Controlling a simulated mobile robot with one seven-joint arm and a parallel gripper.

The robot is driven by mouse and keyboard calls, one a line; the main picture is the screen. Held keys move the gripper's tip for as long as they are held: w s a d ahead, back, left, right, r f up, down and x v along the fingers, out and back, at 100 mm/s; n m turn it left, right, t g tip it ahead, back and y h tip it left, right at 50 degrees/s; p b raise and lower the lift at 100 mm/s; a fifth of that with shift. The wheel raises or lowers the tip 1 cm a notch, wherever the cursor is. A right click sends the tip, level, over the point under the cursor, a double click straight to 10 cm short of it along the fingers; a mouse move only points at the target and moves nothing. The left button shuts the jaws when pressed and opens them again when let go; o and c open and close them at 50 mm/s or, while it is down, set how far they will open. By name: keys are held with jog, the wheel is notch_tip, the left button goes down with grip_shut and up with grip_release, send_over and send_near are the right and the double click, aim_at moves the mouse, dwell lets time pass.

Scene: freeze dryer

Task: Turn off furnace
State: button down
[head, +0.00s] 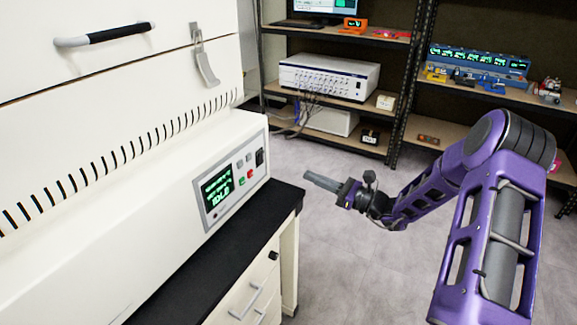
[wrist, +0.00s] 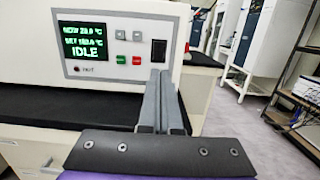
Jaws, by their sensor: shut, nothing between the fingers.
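The white furnace (head: 130,190) fills the left of the head view. Its control panel (head: 232,179) has a green-lit screen (wrist: 84,41) reading IDLE in the wrist view. Beside the screen are grey buttons, a green button (wrist: 121,59), a red button (wrist: 137,60) and a black rocker switch (wrist: 158,51). The switch also shows in the head view (head: 260,157). My gripper (head: 308,179) is shut and empty, to the right of the panel and apart from it. In the wrist view its fingers (wrist: 162,78) point toward the furnace, just below the switch.
The furnace stands on a black counter (head: 287,196) with white drawers (head: 252,297) below. Metal shelves (head: 405,110) with instruments stand at the back. The grey floor (head: 340,260) between counter and shelves is clear.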

aim_at(262, 154)
jog(key=x, duration=1.3)
jog(key=shift+b, duration=0.35)
jog(key=shift+w+a+r, duration=0.1)
jog(key=shift+w+a, duration=0.05)
jog(key=shift+a, duration=0.1)
jog(key=shift+w+a+r, duration=0.1)
jog(key=shift+a+r, duration=0.05)
jog(key=shift+d, duration=0.25)
jog(key=r+p+v, duration=0.1)
jog(key=r+v, duration=0.2)
jog(key=v, duration=1)
jog(key=shift+s+d, duration=0.3)
